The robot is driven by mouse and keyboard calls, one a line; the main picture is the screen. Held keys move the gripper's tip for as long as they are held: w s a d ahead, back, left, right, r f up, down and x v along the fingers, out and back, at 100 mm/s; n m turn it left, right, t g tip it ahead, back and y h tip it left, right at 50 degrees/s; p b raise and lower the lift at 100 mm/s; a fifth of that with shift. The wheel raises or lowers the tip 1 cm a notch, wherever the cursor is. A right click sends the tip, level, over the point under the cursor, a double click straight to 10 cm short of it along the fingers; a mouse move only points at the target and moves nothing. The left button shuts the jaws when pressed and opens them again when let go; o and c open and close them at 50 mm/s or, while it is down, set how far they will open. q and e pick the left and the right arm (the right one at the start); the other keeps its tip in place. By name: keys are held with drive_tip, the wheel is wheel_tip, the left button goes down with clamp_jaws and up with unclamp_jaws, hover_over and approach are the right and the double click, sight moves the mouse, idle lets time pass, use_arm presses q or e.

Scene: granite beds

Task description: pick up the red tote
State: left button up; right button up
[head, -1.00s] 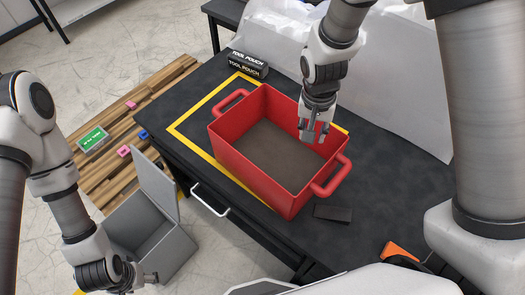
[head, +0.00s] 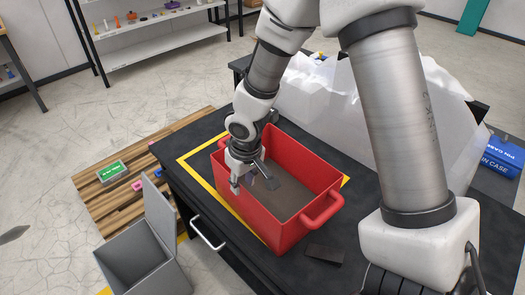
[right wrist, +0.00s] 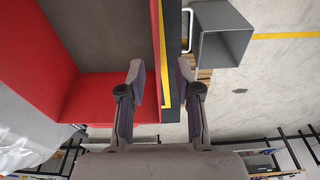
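The red tote (head: 284,236) stands upright on the dark workbench and looks empty, with a brown-grey floor inside. One red handle shows at its near right end; the far left end is partly hidden behind my right arm. My right gripper (head: 246,180) is at the tote's left long wall. In the right wrist view the fingers (right wrist: 160,80) are spread apart, with the tote's wall (right wrist: 157,45) lying between them in the picture. I cannot tell whether they touch it. My left gripper is out of view.
A yellow taped outline (head: 195,165) surrounds the tote on the workbench (head: 180,140). A dark flat block (head: 325,254) lies near the tote's right end. An open grey bin (head: 140,255) stands at lower left, beside a wooden pallet (head: 90,205). Translucent sheeting (head: 310,105) is behind.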

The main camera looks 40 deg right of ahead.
wheel_tip(320, 180, down, 8)
drive_tip(key=w+b, duration=0.1)
drive_tip(key=b, duration=0.1)
drive_tip(key=shift+w+d+b, duration=0.25)
drive_tip(key=shift+w+b, duration=0.1)
drive_tip(key=shift+w, duration=0.05)
drive_tip(key=shift+s+r, duration=0.1)
drive_tip(key=shift+r, duration=0.05)
clamp_jaws()
